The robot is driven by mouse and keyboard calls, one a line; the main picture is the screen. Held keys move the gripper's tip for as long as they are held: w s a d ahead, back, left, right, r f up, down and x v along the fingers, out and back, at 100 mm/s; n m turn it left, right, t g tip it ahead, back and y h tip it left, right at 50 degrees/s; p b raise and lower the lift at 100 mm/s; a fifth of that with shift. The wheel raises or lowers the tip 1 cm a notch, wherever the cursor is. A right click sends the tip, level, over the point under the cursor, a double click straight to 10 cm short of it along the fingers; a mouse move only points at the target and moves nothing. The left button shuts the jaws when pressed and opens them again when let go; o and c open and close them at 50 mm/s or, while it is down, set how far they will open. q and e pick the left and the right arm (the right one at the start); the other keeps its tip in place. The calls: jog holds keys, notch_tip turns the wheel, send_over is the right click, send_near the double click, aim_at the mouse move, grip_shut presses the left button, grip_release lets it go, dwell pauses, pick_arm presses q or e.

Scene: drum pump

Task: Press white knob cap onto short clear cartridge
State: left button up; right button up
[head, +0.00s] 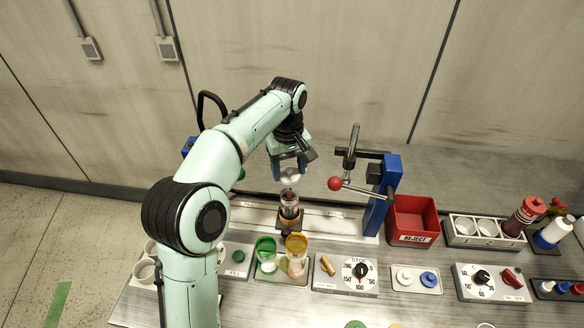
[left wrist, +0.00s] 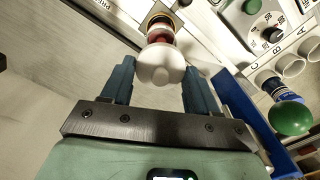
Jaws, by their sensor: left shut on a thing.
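The white knob cap (head: 290,176) is between the fingers of my left gripper (head: 289,165), which is shut on it. The cap also shows between the blue fingers in the left wrist view (left wrist: 160,68). The short clear cartridge (head: 289,203) stands upright in a dark holder directly below the cap. Its red inner part (left wrist: 160,36) shows just beyond the cap in the left wrist view. My right gripper is not in view.
A blue press (head: 384,195) with a red-ball lever (head: 335,184) stands close right of the cartridge. A red reject bin (head: 414,240) is farther right.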

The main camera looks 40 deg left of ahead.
pick_arm(q)
notch_tip(320, 180, down, 4)
jog(key=shift+r+b, duration=0.25)
jog(key=shift+b, duration=0.8)
jog(key=shift+f+b, duration=0.45)
jog(key=shift+f, duration=0.65)
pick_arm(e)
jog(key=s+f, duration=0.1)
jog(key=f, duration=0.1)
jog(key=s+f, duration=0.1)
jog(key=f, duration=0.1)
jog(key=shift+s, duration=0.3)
pick_arm(q)
jog(key=shift+r+p, duration=0.1)
jog(key=shift+p, duration=0.25)
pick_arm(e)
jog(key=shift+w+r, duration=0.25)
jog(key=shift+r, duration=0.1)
pick_arm(q)
jog(key=shift+f, duration=0.2)
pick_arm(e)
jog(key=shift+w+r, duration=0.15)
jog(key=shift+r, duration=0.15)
pick_arm(q)
jog(key=o, duration=1.3)
jog(key=shift+p, duration=0.3)
